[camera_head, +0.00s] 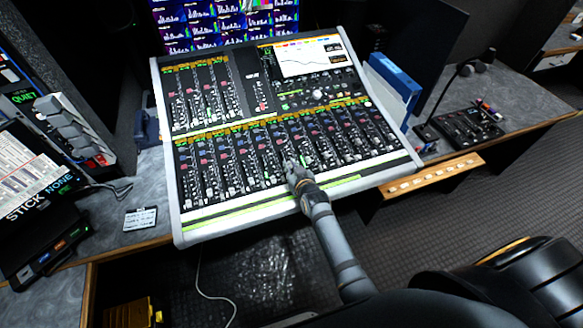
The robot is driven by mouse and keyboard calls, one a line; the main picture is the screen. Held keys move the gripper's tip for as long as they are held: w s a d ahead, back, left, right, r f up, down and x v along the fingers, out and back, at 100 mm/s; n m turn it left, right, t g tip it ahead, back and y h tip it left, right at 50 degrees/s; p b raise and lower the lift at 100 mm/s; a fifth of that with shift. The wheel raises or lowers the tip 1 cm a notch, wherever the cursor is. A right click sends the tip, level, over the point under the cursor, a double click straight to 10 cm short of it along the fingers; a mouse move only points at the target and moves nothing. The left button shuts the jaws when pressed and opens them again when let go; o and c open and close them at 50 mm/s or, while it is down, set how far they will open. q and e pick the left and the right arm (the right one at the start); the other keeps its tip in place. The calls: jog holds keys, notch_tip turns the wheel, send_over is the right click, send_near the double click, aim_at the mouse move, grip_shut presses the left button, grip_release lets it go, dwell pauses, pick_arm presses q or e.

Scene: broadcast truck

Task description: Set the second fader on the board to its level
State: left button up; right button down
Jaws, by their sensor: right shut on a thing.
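The mixing board (215,232) stands tilted on the desk in the middle of the view. It has an upper left bank of faders and a long lower row of channel strips with small knobs and faders. My right arm reaches in from below, and my right gripper (292,165) is at the lower row, near its middle. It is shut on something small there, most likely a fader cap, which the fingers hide. I cannot tell which channel it belongs to or its level. My left gripper is not in view.
A monitor wall (215,22) is behind the board. A blue box (394,78) stands at its right, with a small black control panel (466,127) beyond. A small white card (140,219) lies on the left desk. A black chair (530,280) is at lower right.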

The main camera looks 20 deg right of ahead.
jog(key=c, duration=1.3)
grip_release()
jog(key=v, duration=0.7)
jog(key=shift+s+r, duration=0.1)
jog(key=shift+s, duration=0.15)
